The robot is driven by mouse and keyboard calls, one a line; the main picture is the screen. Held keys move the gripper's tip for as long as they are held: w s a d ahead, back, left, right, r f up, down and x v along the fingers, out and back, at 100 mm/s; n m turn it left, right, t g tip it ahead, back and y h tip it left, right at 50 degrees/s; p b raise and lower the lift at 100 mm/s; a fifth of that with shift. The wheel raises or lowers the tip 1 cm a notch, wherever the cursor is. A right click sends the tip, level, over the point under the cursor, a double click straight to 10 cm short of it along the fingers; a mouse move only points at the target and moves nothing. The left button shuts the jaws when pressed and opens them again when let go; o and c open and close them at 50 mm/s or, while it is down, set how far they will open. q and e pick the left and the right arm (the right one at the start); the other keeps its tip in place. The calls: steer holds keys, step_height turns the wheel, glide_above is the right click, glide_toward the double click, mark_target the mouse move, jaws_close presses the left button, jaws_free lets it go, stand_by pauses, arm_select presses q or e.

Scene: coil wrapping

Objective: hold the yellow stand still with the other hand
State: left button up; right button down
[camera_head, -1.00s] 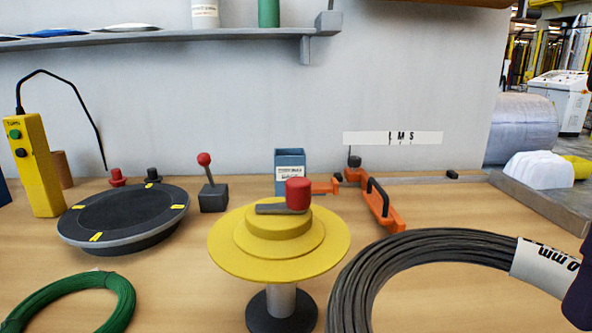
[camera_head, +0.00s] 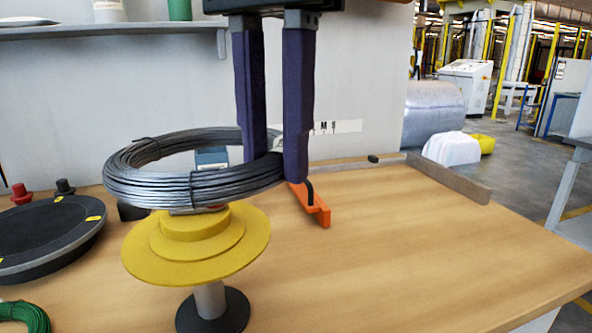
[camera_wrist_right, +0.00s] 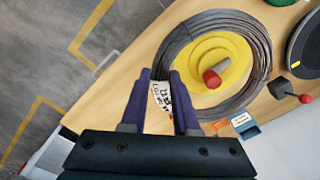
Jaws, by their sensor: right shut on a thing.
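The grey wire coil (camera_head: 150,194) hangs roughly level above the yellow stand (camera_head: 232,253). My right gripper (camera_head: 270,165) is shut on the coil's right side. In the right wrist view the gripper (camera_wrist_right: 158,97) grips the coil (camera_wrist_right: 262,48) at its white label (camera_wrist_right: 163,97). In that view the coil's ring surrounds the outline of the yellow stand (camera_wrist_right: 238,60) and its red knob (camera_wrist_right: 211,79). In the head view the coil hides most of the stand's top and its knob. No hand shows touching the stand. My left gripper is not in view.
A black turntable (camera_head: 50,235) stands left of the stand, with a green coil (camera_head: 25,316) in front of it. An orange clamp (camera_head: 312,205) and a blue box (camera_head: 211,157) are behind. The table (camera_head: 400,250) is clear to the right.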

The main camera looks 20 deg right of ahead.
steer(key=shift+w+a+f+m, duration=0.4)
steer(key=shift+a+m, duration=0.25)
steer(key=shift+m, duration=0.05)
steer(key=shift+w+a+f+m, duration=0.35)
steer(key=shift+a+f+m, duration=0.1)
steer(key=shift+a+m, duration=0.25)
steer(key=shift+w+a+f+m, duration=0.4)
steer(key=shift+a+m, duration=0.25)
steer(key=shift+m, duration=0.05)
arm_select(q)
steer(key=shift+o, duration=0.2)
